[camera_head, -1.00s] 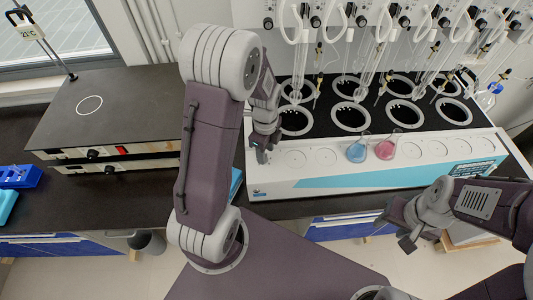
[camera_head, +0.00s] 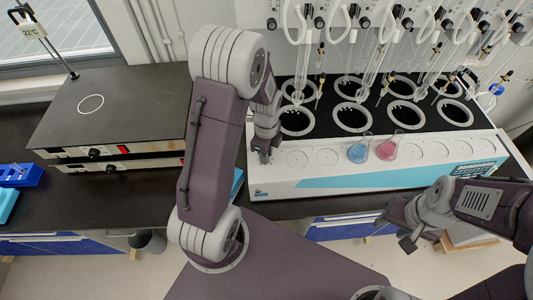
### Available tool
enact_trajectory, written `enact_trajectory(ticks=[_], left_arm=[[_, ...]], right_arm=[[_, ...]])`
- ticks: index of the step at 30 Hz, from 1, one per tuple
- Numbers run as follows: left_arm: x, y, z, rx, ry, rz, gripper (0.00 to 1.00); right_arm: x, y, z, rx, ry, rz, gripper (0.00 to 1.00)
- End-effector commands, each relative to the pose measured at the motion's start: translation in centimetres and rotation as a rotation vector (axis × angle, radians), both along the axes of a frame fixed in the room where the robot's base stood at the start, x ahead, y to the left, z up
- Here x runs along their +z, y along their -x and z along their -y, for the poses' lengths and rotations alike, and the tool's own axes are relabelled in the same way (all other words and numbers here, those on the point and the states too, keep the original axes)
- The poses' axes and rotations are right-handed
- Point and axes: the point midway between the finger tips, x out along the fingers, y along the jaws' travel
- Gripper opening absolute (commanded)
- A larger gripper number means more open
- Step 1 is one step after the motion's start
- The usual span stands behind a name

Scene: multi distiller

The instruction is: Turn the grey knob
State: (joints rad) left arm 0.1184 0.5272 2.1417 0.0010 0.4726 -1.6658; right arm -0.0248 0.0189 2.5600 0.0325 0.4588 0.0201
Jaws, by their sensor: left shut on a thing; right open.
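The multi distiller (camera_head: 330,185) is a long white bench unit with a blue stripe. My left gripper (camera_head: 264,157) points down at the left end of its white front ledge. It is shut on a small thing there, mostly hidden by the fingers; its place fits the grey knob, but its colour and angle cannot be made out. My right gripper (camera_head: 397,232) is open and empty, low in front of the distiller's right half, apart from it.
Glass tubes (camera_head: 375,65) hang over black wells behind. A hot plate unit (camera_head: 110,110) with black knobs stands left of my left arm.

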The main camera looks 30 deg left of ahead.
Motion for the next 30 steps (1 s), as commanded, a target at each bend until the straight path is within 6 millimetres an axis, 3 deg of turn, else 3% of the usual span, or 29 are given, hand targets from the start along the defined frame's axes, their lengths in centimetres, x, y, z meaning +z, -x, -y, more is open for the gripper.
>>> enact_trajectory(ticks=[30], left_arm=[[0.1,-0.1,-0.1,0.902,-0.001,0.0,0.0]], right_arm=[[2.1,0.0,0.0,0.0,0.0,0.0,0.47]])
